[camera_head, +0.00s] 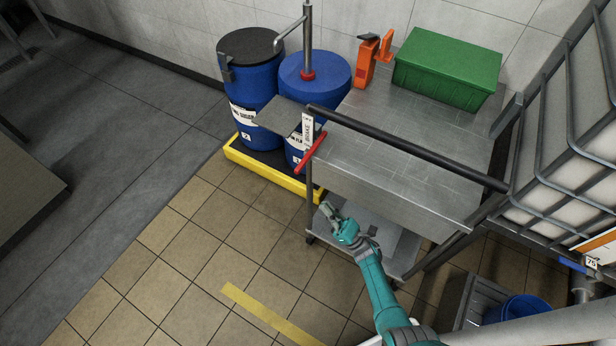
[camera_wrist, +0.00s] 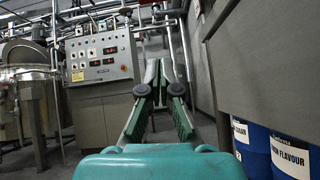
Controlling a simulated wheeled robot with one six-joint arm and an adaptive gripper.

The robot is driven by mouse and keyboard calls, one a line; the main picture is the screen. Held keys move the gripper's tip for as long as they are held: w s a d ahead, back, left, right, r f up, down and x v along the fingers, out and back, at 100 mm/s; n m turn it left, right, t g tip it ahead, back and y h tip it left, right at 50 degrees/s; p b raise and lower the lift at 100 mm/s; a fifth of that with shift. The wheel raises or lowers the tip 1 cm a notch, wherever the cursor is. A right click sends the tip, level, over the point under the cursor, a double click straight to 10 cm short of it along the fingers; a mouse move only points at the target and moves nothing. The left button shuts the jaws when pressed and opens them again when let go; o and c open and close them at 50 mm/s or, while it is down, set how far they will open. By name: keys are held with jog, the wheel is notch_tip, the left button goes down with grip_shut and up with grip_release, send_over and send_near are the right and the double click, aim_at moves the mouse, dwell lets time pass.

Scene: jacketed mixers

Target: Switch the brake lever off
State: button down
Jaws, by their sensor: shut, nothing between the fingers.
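The brake lever (camera_head: 311,153) is a red bar at the left front corner of a steel cart (camera_head: 400,150) in the head view. It slants from upper right to lower left beside a white upright label plate (camera_head: 308,130). My gripper (camera_head: 325,207) is below the lever and apart from it, at the end of my teal arm. It is shut and empty. In the wrist view my gripper's fingers (camera_wrist: 160,70) point away from the camera, and the lever does not show there.
The cart has a black push handle (camera_head: 405,147) and a green crate (camera_head: 448,68) on top. Blue drums (camera_head: 256,90) stand on a yellow-edged pallet (camera_head: 270,176) at left. A caged white tank (camera_head: 570,130) is at right. The tiled floor at front left is clear. A control panel (camera_wrist: 100,57) shows in the wrist view.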

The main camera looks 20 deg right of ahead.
aim_at(312, 152)
jog(key=shift+w+d+r+n+g+y, duration=0.15)
jog(key=shift+w+n+g+y, duration=0.2)
jog(key=shift+n, duration=0.3)
jog(key=shift+w+d+r+n+g+y, duration=0.1)
jog(key=shift+d+r+n+g+y, duration=0.05)
jog(key=shift+n+y, duration=0.4)
jog(key=shift+r, duration=0.1)
jog(key=s+d+r+x, duration=0.1)
jog(key=r+x, duration=0.1)
jog(key=x, duration=1)
jog(key=shift+r, duration=0.2)
jog(key=shift+s+a+r, duration=0.1)
jog(key=shift+s+a, duration=0.05)
